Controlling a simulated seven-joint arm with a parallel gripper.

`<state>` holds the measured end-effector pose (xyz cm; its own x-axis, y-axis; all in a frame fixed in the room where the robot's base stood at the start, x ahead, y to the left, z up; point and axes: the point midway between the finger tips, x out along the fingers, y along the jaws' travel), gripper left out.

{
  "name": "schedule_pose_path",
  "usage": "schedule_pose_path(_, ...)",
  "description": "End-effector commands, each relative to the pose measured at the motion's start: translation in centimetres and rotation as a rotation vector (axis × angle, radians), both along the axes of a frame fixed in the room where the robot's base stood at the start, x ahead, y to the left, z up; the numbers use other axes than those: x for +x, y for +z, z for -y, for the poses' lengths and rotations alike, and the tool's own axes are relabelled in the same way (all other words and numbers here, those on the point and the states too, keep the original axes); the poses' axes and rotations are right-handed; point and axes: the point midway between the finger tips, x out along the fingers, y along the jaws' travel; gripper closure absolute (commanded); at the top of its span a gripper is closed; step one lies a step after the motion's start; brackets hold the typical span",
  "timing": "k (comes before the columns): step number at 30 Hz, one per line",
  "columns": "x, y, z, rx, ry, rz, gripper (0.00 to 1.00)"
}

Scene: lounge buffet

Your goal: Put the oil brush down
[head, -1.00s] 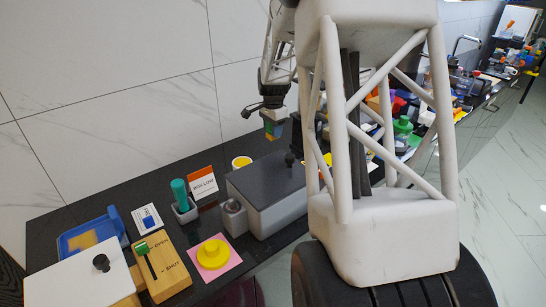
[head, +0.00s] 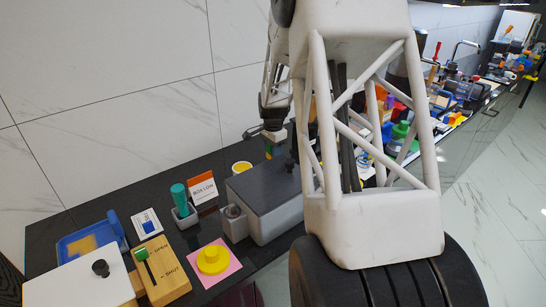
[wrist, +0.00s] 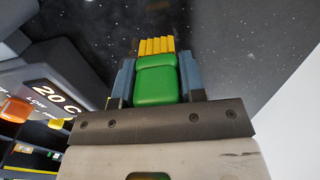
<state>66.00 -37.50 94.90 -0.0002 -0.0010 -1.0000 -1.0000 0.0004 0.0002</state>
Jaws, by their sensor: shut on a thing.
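The oil brush, as I take it, is a green block with yellow bristles (wrist: 156,78) in the wrist view. My gripper (wrist: 157,88) is shut on its green part, with one blue-grey finger on each side, and the yellow end points away from the wrist. In the head view my gripper (head: 270,142) is low behind the grey box (head: 266,191), near its far edge. I cannot tell whether the brush touches the dark counter (head: 150,190).
A teal-handled item in a small holder (head: 181,200), a "BOX LOW" sign (head: 203,188), a wooden OPEN/SHUT board (head: 162,272) and a yellow knob on a pink square (head: 213,259) stand to the left. The right side is crowded.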

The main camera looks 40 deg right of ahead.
Motion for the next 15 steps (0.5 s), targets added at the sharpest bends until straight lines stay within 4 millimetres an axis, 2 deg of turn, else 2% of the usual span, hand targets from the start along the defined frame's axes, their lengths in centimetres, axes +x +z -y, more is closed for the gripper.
schedule_pose_path(7, 0.0, -2.6, 0.0, 0.001, 0.000, -0.001, 1.00)
schedule_pose_path(15, 0.0, -3.1, 0.0, 0.000, 0.000, 0.000, 1.00)
